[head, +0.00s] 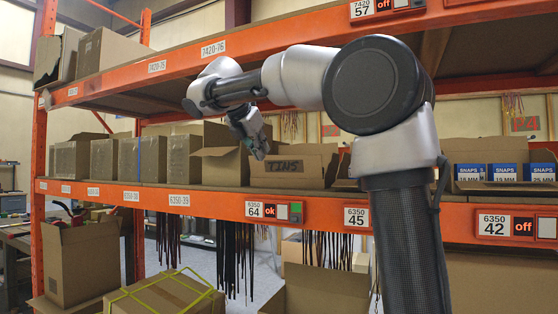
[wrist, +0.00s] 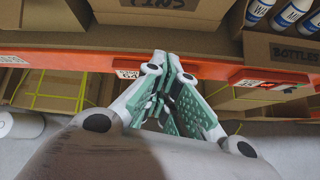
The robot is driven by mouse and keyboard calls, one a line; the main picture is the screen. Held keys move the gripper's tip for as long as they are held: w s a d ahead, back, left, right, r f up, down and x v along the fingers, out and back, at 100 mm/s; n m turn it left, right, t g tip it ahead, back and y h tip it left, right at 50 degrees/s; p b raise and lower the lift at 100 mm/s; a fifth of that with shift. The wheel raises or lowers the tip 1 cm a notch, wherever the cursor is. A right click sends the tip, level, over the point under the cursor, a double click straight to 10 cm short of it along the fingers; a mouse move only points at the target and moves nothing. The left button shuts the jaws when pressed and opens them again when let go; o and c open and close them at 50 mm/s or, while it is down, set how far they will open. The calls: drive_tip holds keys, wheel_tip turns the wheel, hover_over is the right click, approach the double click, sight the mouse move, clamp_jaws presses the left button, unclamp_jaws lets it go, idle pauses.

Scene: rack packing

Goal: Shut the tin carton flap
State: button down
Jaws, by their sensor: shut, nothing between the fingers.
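The tin carton (head: 313,172) is a brown cardboard box marked TINS, standing on the middle orange shelf in the head view. Part of its front also shows at the top of the wrist view (wrist: 190,12). I cannot clearly tell the state of its flap; its top edge is partly hidden by my gripper. My gripper (head: 259,150) is shut and empty, pointing down by the carton's upper left corner in the head view. In the wrist view its green-padded fingers (wrist: 166,62) meet in front of the shelf edge; contact with the carton cannot be told.
A brown box with an open flap (head: 218,168) stands left of the tin carton. Boxes of blue SNAPS packs (head: 505,172) stand at the right. A BOTTLES box (wrist: 270,50) shows in the wrist view. The upper shelf (head: 240,40) passes above my arm.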

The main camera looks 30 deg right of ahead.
sight(283, 158)
drive_tip(key=w+d+f, duration=0.1)
drive_tip(key=w+d, duration=0.1)
drive_tip(key=d, duration=0.1)
drive_tip(key=w+d+n, duration=0.1)
drive_tip(key=w+d, duration=0.2)
drive_tip(key=w+d+f+n+h, duration=0.1)
drive_tip(key=w+d, duration=0.2)
drive_tip(key=shift+w+d+f+t, duration=0.25)
drive_tip(key=shift+d+f+t, duration=0.1)
drive_tip(key=shift+d+t, duration=0.05)
drive_tip(key=shift+w+d+r, duration=0.15)
drive_tip(key=shift+w+d, duration=0.1)
drive_tip(key=shift+d, duration=0.05)
drive_tip(key=shift+w+d+r, duration=0.6)
drive_tip(key=shift+w+d, duration=0.05)
drive_tip(key=shift+d, duration=0.2)
drive_tip(key=shift+r, duration=0.15)
